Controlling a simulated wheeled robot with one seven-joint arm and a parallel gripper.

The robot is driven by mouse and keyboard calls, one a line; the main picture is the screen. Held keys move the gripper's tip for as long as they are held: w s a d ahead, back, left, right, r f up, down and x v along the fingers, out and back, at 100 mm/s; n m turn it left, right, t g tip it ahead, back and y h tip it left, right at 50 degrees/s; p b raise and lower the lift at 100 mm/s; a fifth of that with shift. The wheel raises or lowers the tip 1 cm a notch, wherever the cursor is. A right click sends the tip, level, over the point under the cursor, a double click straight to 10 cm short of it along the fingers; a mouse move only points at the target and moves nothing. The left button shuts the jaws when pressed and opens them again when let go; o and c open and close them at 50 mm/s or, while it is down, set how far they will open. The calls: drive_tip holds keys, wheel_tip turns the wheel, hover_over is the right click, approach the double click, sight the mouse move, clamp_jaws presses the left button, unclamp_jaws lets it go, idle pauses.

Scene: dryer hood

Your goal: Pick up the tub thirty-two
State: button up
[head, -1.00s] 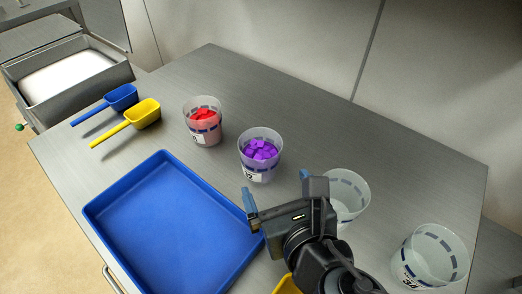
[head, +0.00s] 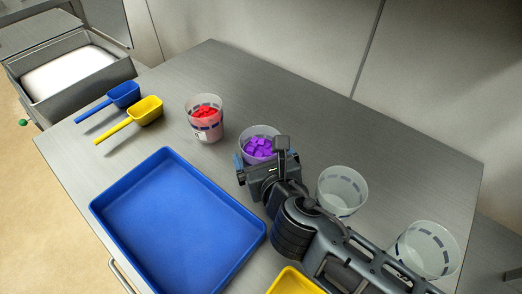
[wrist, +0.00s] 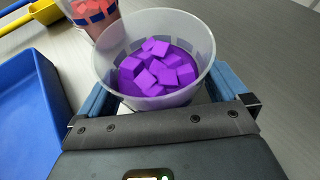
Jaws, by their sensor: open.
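The clear tub with purple cubes (head: 259,143) stands upright on the grey counter, and it fills the middle of the wrist view (wrist: 157,62). Its label is hidden now by my gripper; an earlier head frame shows a 2 at the end of its number. My gripper (head: 262,160) is open at the near side of this tub. In the wrist view my gripper's blue fingers (wrist: 168,96) lie to the left and right of the tub's near wall. I cannot tell whether they touch it.
A tub of red pieces (head: 206,121) stands to the left. Two empty clear tubs (head: 342,190) (head: 428,246) stand to the right, near my arm. A blue tray (head: 178,222) lies in front, with yellow (head: 145,109) and blue (head: 123,94) scoops behind it at left.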

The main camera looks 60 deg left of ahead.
drive_tip(key=shift+a+f, duration=0.1)
drive_tip(key=shift+a, duration=0.05)
drive_tip(key=shift+c, duration=0.5)
drive_tip(key=c, duration=0.8)
drive_tip(key=shift+c, duration=0.2)
